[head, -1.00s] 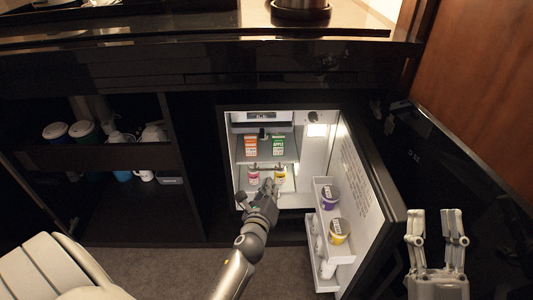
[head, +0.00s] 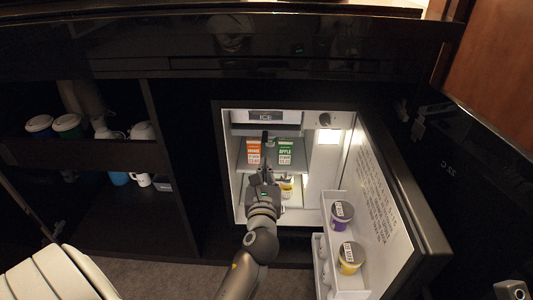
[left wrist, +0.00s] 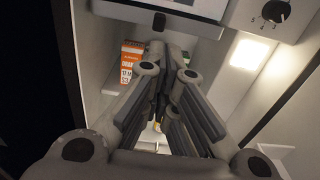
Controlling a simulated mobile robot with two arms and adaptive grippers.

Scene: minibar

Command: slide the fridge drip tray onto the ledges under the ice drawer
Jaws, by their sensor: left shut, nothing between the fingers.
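The ice drawer (head: 265,116), labelled ICE, is at the top of the open fridge. A pale grey tray, apparently the drip tray (head: 284,130), lies just under it with a dark tab at its front; the tab also shows in the left wrist view (left wrist: 159,22). I cannot tell whether the tray rests on the ledges, which are hidden. My left gripper (head: 265,140) is shut and empty inside the fridge, its fingertips just below or in front of the tab; contact is unclear. Only a tip of my right gripper (head: 512,290) shows at the bottom right.
An orange carton (head: 253,151) and a green carton (head: 285,151) stand on the shelf behind my left gripper. A yellow-labelled item (head: 287,188) is below. The open door (head: 375,190) on the right holds a purple tub (head: 342,214) and a yellow tub (head: 350,257).

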